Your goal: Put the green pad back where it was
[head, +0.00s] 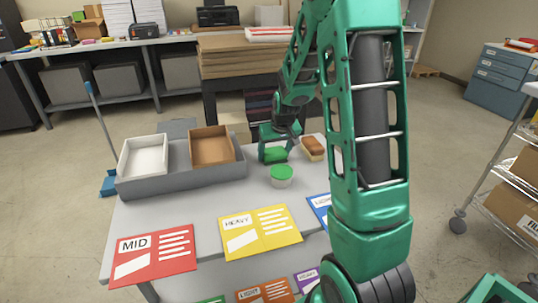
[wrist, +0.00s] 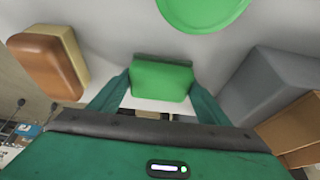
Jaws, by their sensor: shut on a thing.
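My gripper (wrist: 160,88) is shut on the green pad (wrist: 161,80), a green block between its two fingers in the wrist view. In the head view the green pad (head: 275,155) shows between my fingers, over the back part of the grey table (head: 190,214). I cannot tell whether it touches the table. A white round tub with a green lid (head: 281,172) stands just in front of it; its lid (wrist: 203,10) also shows at the top of the wrist view. A brown-topped cream block (head: 313,148) lies to the right of my gripper.
A grey tray (head: 180,180) at the table's left back holds a white bin (head: 145,155) and a brown bin (head: 211,146). Red MID (head: 152,256), yellow HEAVY (head: 260,231) and partly hidden blue (head: 320,208) cards lie at the front. Table between tray and cards is clear.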

